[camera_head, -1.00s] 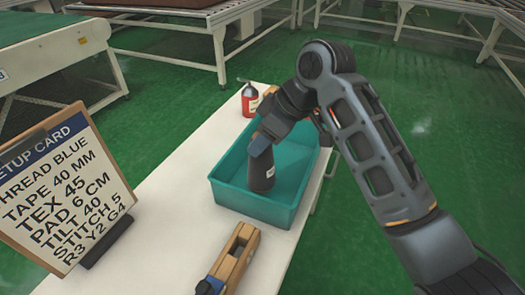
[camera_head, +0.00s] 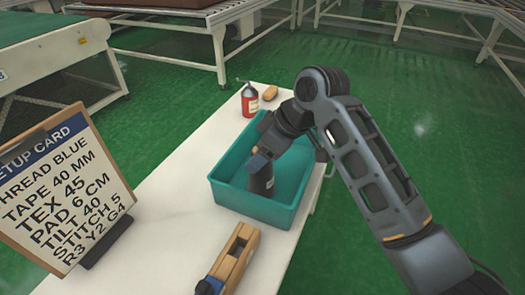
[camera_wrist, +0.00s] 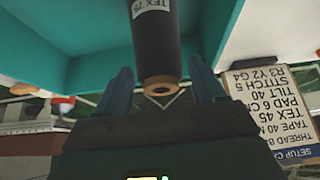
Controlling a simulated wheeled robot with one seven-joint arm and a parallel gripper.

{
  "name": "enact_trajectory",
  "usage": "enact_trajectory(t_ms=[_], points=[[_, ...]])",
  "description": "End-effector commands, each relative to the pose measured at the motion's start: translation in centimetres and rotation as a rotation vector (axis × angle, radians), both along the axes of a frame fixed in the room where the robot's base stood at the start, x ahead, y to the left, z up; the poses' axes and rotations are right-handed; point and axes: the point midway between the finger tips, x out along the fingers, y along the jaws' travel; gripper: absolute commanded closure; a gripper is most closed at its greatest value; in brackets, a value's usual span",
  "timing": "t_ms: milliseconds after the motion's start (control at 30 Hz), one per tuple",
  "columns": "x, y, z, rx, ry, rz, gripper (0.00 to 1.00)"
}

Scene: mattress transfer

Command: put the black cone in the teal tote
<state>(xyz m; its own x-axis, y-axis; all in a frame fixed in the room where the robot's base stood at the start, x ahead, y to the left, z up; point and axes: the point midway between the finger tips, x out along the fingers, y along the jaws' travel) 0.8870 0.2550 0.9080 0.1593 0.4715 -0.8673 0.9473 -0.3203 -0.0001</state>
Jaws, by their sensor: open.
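The teal tote (camera_head: 255,208) stands on the white table. My gripper (camera_head: 262,154) is above the cone's top, inside the tote's outline. In the wrist view the black cone (camera_wrist: 155,35) shows a "TEX 75" label and a tan core end. The two fingers of my gripper (camera_wrist: 163,85) stand apart on both sides of the cone's end, with gaps visible. The tote's teal wall (camera_wrist: 50,50) fills much of that view.
A setup card (camera_head: 62,195) stands at the left. The table's left middle is clear.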

Motion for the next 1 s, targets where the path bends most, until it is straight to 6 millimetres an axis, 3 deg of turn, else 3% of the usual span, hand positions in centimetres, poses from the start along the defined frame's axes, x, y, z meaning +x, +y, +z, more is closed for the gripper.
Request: enact_trajectory(t_ms=[333,700,1000], points=[[-0.1,-0.6,1.3,0.0,-0.002,-0.001,0.31],[-1.3,-4.0,7.6,0.001,-0.004,-0.001,0.31],[-1.8,-5.6,10.5,0.0,-0.001,0.0,0.31]])
